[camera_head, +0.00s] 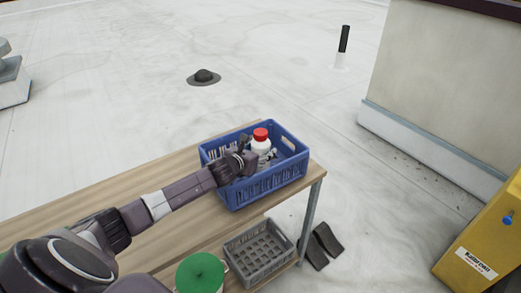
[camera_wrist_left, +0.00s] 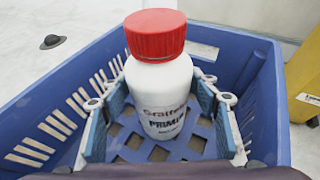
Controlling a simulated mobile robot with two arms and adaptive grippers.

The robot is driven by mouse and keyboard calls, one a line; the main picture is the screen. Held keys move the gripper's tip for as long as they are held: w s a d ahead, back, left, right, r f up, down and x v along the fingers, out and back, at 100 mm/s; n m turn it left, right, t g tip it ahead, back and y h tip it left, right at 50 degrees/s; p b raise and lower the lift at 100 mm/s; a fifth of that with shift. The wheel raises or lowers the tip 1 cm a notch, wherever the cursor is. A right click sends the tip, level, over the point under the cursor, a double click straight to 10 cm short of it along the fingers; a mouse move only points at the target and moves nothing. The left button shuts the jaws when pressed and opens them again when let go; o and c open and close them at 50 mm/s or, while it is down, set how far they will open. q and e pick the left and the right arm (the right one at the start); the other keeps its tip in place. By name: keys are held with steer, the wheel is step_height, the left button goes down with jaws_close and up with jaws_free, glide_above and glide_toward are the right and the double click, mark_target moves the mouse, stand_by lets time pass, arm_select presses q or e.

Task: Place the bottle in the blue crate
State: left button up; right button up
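The white bottle with a red cap (camera_head: 261,146) is upright inside the blue crate (camera_head: 265,190), which sits at the right end of the wooden table. In the left wrist view the bottle (camera_wrist_left: 163,95) faces me with its label, over the latticed floor of the crate (camera_wrist_left: 40,125). My left gripper (camera_head: 250,157) reaches into the crate from the left. Its fingers (camera_wrist_left: 163,112) lie on both sides of the bottle, spread open, with crate floor visible between them and the bottle's lower part. Whether the bottle's base rests fully on the floor is hard to tell. My right gripper is not in view.
A grey crate (camera_head: 262,270) and a green-lidded container (camera_head: 201,275) are below the table top (camera_head: 160,230). A yellow box (camera_head: 490,240) stands at the right, near a wall block (camera_head: 440,90). The roof behind the table is mostly clear.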

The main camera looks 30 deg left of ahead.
arm_select(q)
steer(key=shift+o, duration=0.6)
steer(key=shift+s+r, duration=0.2)
steer(key=shift+s, duration=0.3)
steer(key=b+v, duration=0.1)
steer(key=v, duration=1)
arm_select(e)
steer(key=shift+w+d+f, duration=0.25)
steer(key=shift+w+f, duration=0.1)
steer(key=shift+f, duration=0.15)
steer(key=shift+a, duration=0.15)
